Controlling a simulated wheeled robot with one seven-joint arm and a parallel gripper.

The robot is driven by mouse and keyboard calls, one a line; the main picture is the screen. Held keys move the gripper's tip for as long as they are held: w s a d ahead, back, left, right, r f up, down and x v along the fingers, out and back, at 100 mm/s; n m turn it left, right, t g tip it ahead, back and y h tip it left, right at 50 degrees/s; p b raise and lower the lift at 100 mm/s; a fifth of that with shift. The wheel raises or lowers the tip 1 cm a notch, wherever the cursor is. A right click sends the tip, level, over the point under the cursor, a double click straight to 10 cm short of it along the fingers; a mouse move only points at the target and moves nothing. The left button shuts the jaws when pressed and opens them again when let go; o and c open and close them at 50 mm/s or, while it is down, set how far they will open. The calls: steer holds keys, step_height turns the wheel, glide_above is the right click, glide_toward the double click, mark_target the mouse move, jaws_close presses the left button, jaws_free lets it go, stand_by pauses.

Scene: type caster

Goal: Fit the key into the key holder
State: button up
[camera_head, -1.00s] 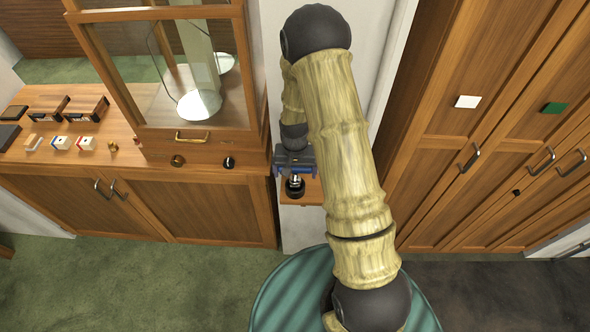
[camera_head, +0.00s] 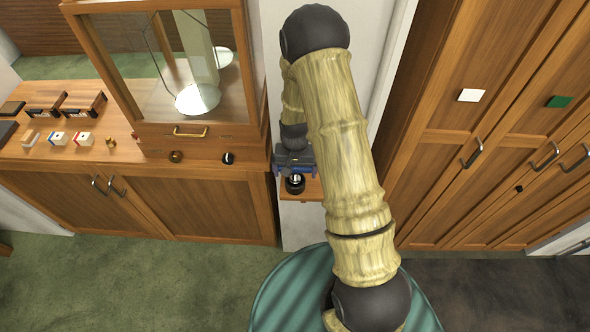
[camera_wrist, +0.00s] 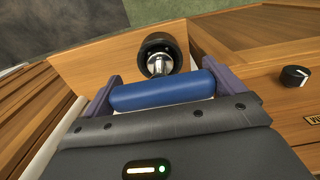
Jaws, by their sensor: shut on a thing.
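My gripper (camera_wrist: 158,78) is shut on a blue cylindrical piece (camera_wrist: 163,91), which lies crosswise between its two purple fingers and looks like the key's grip. In the head view my gripper (camera_head: 294,160) hangs over a small wooden shelf beside the cabinet. Just beyond the blue piece is a silver stem (camera_wrist: 158,66) meeting a black round part (camera_wrist: 158,43) over the shelf. I cannot tell whether silver and black belong to the key, the holder or both, nor whether they are joined to the blue piece. My gripper body hides the area below.
The small wooden shelf (camera_head: 313,191) is narrow. Small blocks (camera_head: 57,138) lie further left. A tall wardrobe (camera_head: 430,185) stands right.

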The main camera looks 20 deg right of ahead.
steer(key=shift+f, duration=0.25)
stand_by(0.3)
steer(key=o, duration=0.8)
steer(key=shift+o, duration=0.2)
step_height(320, 180, up, 17)
steer(key=b, duration=0.4)
steer(key=shift+r, duration=0.2)
steer(key=shift+s, duration=0.1)
steer(key=s+n+t, duration=0.2)
steer(key=s+n, duration=0.1)
steer(key=s, duration=1.1)
steer(key=shift+r+n+t, duration=0.3)
steer(key=shift+r, duration=0.15)
